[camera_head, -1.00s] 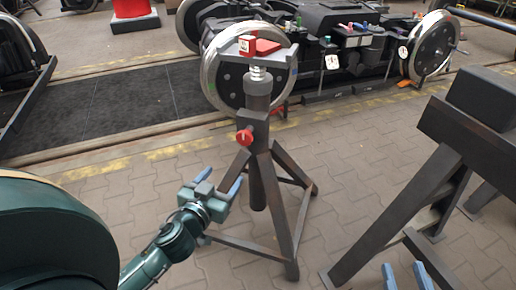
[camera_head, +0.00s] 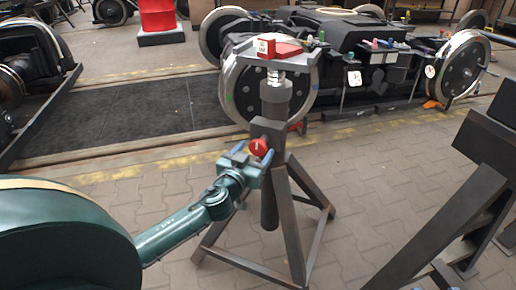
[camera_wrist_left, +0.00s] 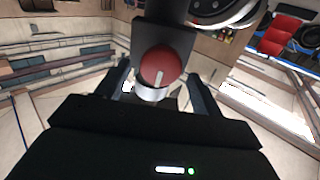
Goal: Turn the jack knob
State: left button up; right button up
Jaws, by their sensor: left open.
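The jack stand (camera_head: 282,185) stands upright on tripod legs on the paved floor. Its round red jack knob (camera_head: 258,147) sits on the left side of the block below the column. My left gripper (camera_head: 251,152) is open right at the knob, its blue fingers on either side.
A bogie with large wheels (camera_head: 268,85) stands behind the jack. Another dark stand (camera_head: 470,185) is at the right. A red drum (camera_head: 158,16) is at the back.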

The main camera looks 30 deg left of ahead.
pick_arm(q)
jog(key=w, duration=0.2)
jog(key=shift+w+a, duration=0.25)
jog(key=shift+w, duration=0.2)
jog(key=c, duration=1)
jog(key=shift+o, duration=0.2)
